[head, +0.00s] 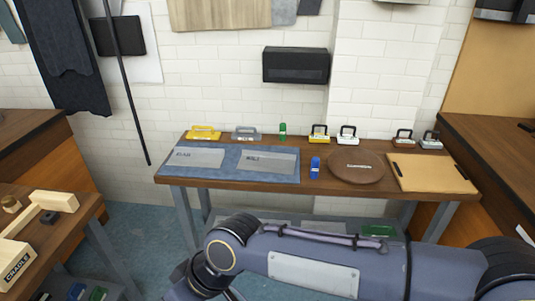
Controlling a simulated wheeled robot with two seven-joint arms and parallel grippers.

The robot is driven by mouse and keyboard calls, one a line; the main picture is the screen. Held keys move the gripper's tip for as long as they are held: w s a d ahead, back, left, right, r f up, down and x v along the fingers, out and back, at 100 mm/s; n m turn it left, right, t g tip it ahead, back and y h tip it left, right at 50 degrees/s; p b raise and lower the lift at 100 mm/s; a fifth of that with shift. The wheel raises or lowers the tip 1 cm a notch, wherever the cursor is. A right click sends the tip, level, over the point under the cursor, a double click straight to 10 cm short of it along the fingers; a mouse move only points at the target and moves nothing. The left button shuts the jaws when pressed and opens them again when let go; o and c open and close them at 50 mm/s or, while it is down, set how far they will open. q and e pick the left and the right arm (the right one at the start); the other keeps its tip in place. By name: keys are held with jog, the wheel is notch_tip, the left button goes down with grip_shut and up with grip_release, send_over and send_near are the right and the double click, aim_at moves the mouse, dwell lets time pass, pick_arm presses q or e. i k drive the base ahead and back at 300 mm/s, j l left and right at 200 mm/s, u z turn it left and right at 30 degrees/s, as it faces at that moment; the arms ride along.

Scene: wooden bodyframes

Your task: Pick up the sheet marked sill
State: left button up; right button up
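Two light grey sheets lie flat on a blue mat (228,173) on the wooden table against the wall. The left sheet (197,159) and the right sheet (266,163) each carry a short dark word near the top. The lettering is small; the right one's word could be "SILL", but I cannot read it for sure. A blue-grey arm of mine crosses the bottom of the head view from the right, in front of the table. No gripper fingers of mine show. The left arm is not seen.
Yellow and grey handled items (203,133) stand behind the mat. A blue bottle-like item (315,167) stands just right of it, then a round brown board (356,165) and a tan board (432,172). A bench (75,225) with wooden parts is at left.

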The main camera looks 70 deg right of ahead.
aim_at(269, 159)
jog(key=i+l+z, duration=0.15)
jog(key=z, duration=1.7)
